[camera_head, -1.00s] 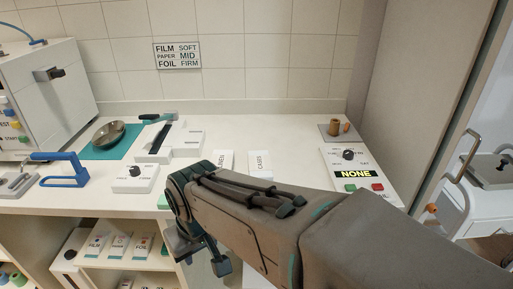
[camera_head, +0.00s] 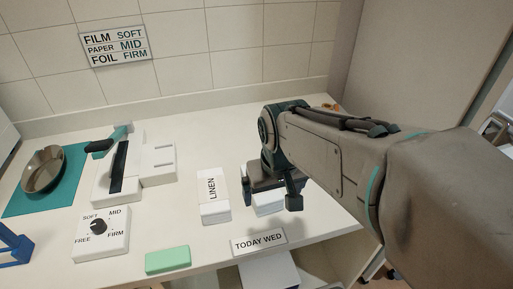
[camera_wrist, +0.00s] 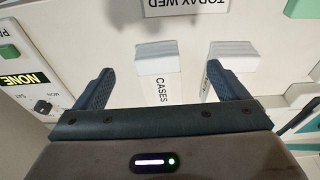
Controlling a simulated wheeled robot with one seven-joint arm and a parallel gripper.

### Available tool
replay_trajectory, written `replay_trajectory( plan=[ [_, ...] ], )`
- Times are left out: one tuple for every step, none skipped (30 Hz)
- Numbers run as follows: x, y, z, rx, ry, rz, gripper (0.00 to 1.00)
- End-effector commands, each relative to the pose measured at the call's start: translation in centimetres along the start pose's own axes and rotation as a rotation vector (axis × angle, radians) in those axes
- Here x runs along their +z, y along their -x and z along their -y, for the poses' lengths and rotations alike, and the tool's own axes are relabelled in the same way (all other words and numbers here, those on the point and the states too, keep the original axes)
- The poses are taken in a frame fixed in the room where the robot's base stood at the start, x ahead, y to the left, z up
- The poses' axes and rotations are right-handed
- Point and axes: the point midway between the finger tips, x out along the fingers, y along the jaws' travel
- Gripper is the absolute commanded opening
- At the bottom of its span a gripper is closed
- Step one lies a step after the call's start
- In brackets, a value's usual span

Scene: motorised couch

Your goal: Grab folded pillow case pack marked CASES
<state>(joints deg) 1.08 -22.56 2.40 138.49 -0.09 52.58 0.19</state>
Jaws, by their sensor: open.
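The white pack marked CASES (camera_wrist: 157,62) lies on the counter, centred between my fingers in the wrist view. In the head view only its lower part (camera_head: 268,208) shows; my gripper hides the rest. My gripper (camera_wrist: 162,74) is open, one finger to each side of the pack in the picture. It also shows in the head view (camera_head: 272,196), right over the pack. I cannot tell whether the fingers have come down beside it. I see no contact.
A similar LINEN pack (camera_head: 213,200) lies just left of the gripper in the head view; in the wrist view (camera_wrist: 234,54) one finger is close to it. A TODAY WED sign (camera_head: 258,242) stands at the counter's front edge. A green block (camera_head: 167,260) lies nearby.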

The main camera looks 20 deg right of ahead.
Motion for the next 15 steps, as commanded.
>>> replay_trajectory(
  plan=[
    [-1.6,1.2,-0.2,0.005,0.002,0.026,0.94],
    [-2.4,1.4,-0.3,0.007,0.004,0.040,0.94],
    [-3.6,1.8,-0.5,0.009,0.006,0.060,0.94],
    [-4.4,2.0,-0.6,0.010,0.007,0.075,0.94],
    [-5.3,2.2,-0.7,0.010,0.009,0.088,0.94],
    [-6.3,2.3,-0.9,0.009,0.009,0.107,0.94],
    [-7.1,2.4,-1.1,0.007,0.012,0.120,0.94],
    [-7.8,2.5,-1.1,0.005,0.015,0.132,0.94],
    [-8.7,2.5,-1.2,0.001,0.018,0.146,0.94],
    [-9.2,2.5,-1.3,-0.002,0.021,0.156,0.94],
    [-9.8,2.4,-1.3,-0.005,0.024,0.166,0.94],
    [-10.3,2.4,-1.3,-0.009,0.027,0.176,0.94],
    [-10.7,2.3,-1.3,-0.012,0.029,0.181,0.94],
    [-11.0,2.2,-1.3,-0.014,0.032,0.187,0.94],
    [-11.4,2.2,-1.3,-0.017,0.034,0.192,0.94]
  ],
)
